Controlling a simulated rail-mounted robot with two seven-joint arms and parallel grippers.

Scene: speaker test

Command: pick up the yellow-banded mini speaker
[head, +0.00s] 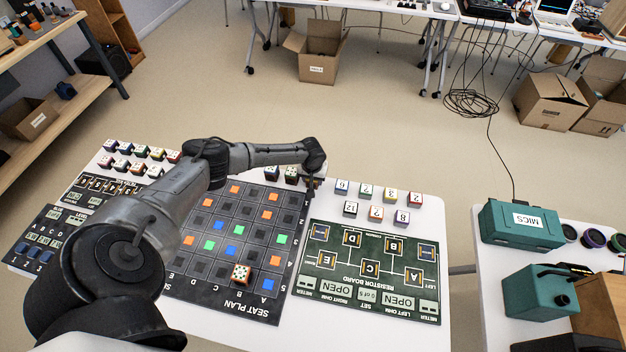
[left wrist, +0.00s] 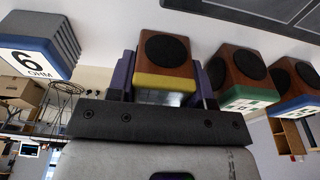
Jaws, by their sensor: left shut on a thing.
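The yellow-banded mini speaker (left wrist: 165,60) shows in the left wrist view as a brown wooden cube with a dark round cone and a yellow band. My left gripper (left wrist: 165,70) is shut on it, one bluish finger on each side. In the head view my left gripper (head: 312,183) is at the table's far side, right of two dark cubes; the yellow-banded speaker cannot be made out there. I cannot tell whether it touches the table. A green-banded speaker (left wrist: 236,72) and a blue-banded speaker (left wrist: 296,80) stand beside it to the right. My right gripper is not in view.
A "6 OHM" block (left wrist: 38,48) is left of the gripper in the wrist view. Several numbered blocks (head: 366,190) stand right of it in the head view. The seat plan board (head: 262,308) and green resistor board (head: 335,235) lie nearer. My left arm covers the table's left part.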

